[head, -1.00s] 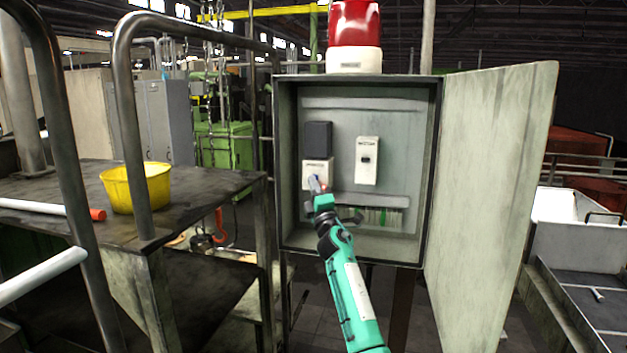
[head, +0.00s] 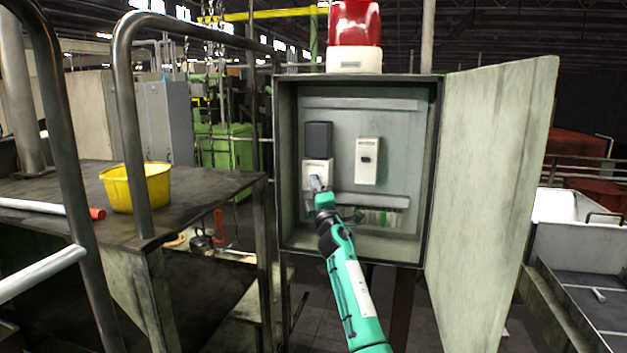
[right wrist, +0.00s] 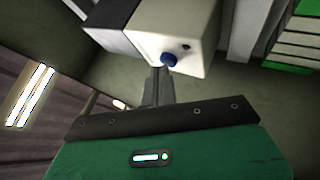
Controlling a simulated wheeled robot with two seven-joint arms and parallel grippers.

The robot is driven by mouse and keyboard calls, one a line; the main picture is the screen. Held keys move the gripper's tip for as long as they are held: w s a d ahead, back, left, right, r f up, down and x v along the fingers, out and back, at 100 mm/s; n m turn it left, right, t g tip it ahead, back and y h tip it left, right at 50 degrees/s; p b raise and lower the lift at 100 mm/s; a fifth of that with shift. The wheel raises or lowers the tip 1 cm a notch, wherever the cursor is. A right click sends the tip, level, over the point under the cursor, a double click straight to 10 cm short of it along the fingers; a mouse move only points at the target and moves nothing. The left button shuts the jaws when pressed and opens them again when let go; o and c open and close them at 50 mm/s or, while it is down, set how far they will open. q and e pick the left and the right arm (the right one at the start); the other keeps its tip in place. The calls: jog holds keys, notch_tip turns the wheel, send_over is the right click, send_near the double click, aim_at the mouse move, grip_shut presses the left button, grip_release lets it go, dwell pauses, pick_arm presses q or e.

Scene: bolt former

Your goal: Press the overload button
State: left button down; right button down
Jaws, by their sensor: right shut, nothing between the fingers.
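The white switch box (head: 318,173) is on the left side of the open cabinet's back panel, under a dark grey box. In the right wrist view the white box (right wrist: 190,42) shows a blue button (right wrist: 168,60) and a small dark hole on its face. My right gripper (head: 316,184) is shut and empty, in front of the white box. In the right wrist view its fingertips (right wrist: 158,72) are right beside the blue button; I cannot tell whether they touch it. In the head view the gripper hides the button. My left gripper is not in view.
The grey cabinet (head: 283,170) has its door (head: 490,190) swung open to the right and a red beacon (head: 354,25) on top. Another white switch box (head: 367,161) is to the right inside. A metal railing (head: 124,110) and a table with a yellow bucket (head: 135,189) stand left.

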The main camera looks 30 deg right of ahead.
jog(key=shift+s+a, duration=0.2)
jog(key=shift+s, duration=0.05)
jog(key=s+a+p, duration=0.3)
jog(key=s+a, duration=0.1)
jog(key=shift+a, duration=0.35)
dwell(0.3)
jog(key=shift+w, duration=0.1)
